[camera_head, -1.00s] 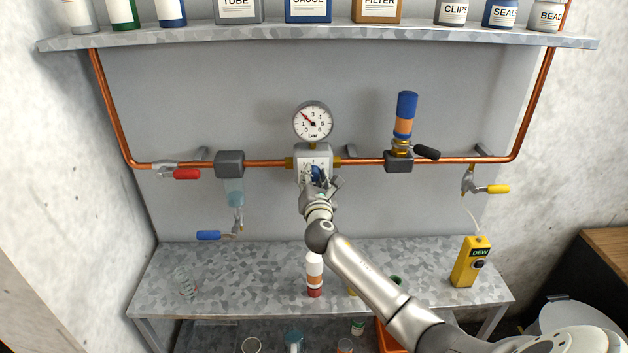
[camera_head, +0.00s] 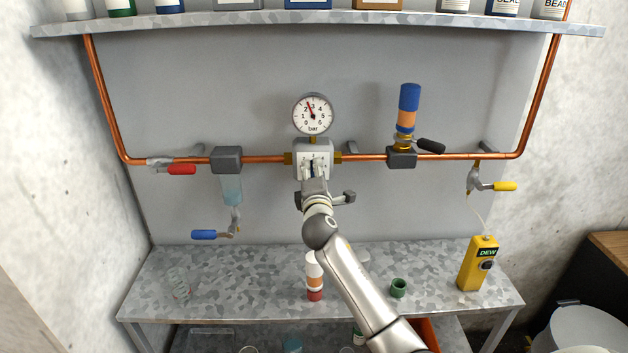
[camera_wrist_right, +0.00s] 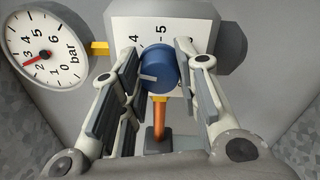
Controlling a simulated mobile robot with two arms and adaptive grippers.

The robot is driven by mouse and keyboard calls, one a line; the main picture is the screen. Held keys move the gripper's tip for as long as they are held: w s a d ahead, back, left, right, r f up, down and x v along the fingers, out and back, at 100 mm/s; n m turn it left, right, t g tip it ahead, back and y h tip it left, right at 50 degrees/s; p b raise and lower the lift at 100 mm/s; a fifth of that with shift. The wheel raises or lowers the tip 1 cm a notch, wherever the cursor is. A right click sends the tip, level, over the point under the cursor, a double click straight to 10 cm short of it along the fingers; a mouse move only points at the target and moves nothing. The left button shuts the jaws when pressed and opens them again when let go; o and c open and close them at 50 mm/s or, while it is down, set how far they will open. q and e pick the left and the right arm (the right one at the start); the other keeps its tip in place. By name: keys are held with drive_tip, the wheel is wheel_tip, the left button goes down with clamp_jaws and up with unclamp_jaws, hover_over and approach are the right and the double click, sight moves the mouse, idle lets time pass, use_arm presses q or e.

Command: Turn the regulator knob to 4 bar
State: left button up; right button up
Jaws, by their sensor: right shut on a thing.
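The regulator (camera_head: 326,150) is a pale block on the copper pipe, with a round gauge (camera_head: 313,113) above it. The gauge's red needle stands between 2 and 3 bar; the gauge also shows in the wrist view (camera_wrist_right: 44,48). The blue regulator knob (camera_wrist_right: 158,68) sits on a white scale plate with 4 and 5 visible. Its pale pointer line faces left in the wrist view, below the 4. My right gripper (camera_head: 313,170) is at the regulator's front, its fingers shut on the knob (camera_wrist_right: 160,60), and hides most of it in the head view. My left gripper is out of view.
A red-handled valve (camera_head: 181,169) is on the left pipe, a blue-orange cylinder (camera_head: 407,110) with a black lever right of the regulator. A yellow DEW meter (camera_head: 478,263) and a green cup (camera_head: 398,287) stand on the bench (camera_head: 220,280) below.

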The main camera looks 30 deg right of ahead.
drive_tip(key=m, duration=0.1)
drive_tip(key=m+b, duration=0.1)
drive_tip(key=m, duration=0.1)
drive_tip(key=m+b, duration=0.1)
drive_tip(key=shift+f, duration=0.25)
drive_tip(key=shift+r+m+b, duration=0.1)
drive_tip(key=shift+m+b, duration=0.45)
drive_tip(key=shift+m, duration=0.85)
drive_tip(key=o, duration=1)
drive_tip(key=shift+r, duration=0.1)
drive_tip(key=shift+a, duration=0.1)
drive_tip(key=v, duration=1.2)
drive_tip(key=shift+w+a, duration=0.1)
